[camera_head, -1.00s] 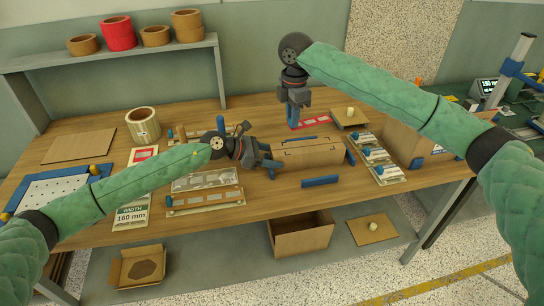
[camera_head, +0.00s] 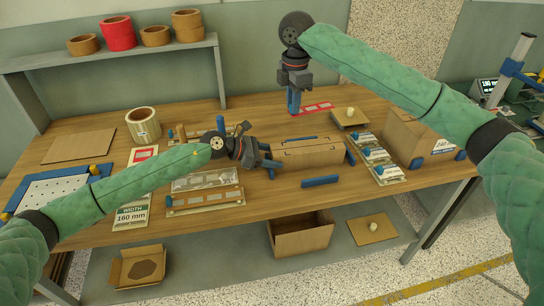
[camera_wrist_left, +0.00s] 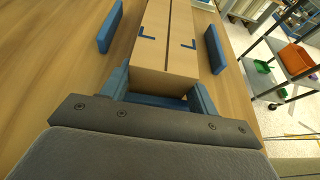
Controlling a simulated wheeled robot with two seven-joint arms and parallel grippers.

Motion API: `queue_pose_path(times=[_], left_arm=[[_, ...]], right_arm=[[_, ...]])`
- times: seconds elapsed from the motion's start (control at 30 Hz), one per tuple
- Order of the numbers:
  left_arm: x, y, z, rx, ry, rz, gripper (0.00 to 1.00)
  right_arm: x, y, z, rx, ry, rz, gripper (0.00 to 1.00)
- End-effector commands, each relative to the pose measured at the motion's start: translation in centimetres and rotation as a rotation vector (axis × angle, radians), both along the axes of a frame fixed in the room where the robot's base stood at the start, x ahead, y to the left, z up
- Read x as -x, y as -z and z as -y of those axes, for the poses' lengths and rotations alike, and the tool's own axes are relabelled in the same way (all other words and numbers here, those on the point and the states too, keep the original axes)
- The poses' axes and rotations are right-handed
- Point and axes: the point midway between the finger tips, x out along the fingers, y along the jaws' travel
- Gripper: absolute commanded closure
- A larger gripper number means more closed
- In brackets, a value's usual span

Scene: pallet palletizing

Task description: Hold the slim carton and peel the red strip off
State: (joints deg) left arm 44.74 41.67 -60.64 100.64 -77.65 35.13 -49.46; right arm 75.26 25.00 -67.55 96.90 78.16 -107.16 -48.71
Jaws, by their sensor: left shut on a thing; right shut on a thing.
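The slim carton (camera_head: 310,157) lies on the wooden bench in the head view, a long brown box with a seam along its top. It also shows in the left wrist view (camera_wrist_left: 165,55), its near end between the blue fingers. My left gripper (camera_head: 270,167) is shut on the carton's left end; it also shows in the left wrist view (camera_wrist_left: 160,95). My right gripper (camera_head: 294,108) is shut behind the carton, apart from it, with the red strip (camera_head: 319,106) at its fingertips. The strip has pale patches and extends right; its gripped end is partly hidden.
Blue blocks (camera_head: 320,181) stand around the carton. A larger box (camera_head: 405,137) and a rack of white-and-blue pieces (camera_head: 378,160) are to the right. Trays (camera_head: 205,200) lie front left. An open box (camera_head: 303,235) sits on the lower shelf.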

Motion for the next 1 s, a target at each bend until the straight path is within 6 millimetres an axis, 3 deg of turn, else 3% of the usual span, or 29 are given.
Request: queue_pose_path(times=[0.33, 0.37, 0.47, 0.5, 0.83, 1.0], left_arm=[[0.0, 0.0, 0.0, 0.0, 0.0, 0.0, 0.67], [0.0, 0.0, 0.0, 0.0, 0.0, 0.0, 0.36], [0.0, 0.0, 0.0, 0.0, 0.0, 0.0, 0.17], [0.0, 0.0, 0.0, 0.0, 0.0, 0.0, 0.15], [0.1, -0.1, -0.3, 0.0, -0.001, 0.0, 0.15], [0.4, -0.8, -2.1, 0.0, -0.003, 0.0, 0.15]], right_arm=[[0.0, -0.3, 0.0, 0.0, 0.0, 0.0, 1.0], [0.0, -0.3, 0.0, 0.0, 0.0, 0.0, 1.0], [0.0, -0.3, 0.0, 0.0, 0.0, 0.0, 1.0], [0.0, -0.3, 0.0, 0.0, 0.0, 0.0, 1.0], [0.0, -0.3, 0.0, 0.0, 0.0, 0.0, 1.0], [0.0, -0.3, 0.0, 0.0, 0.0, 0.0, 1.0]])
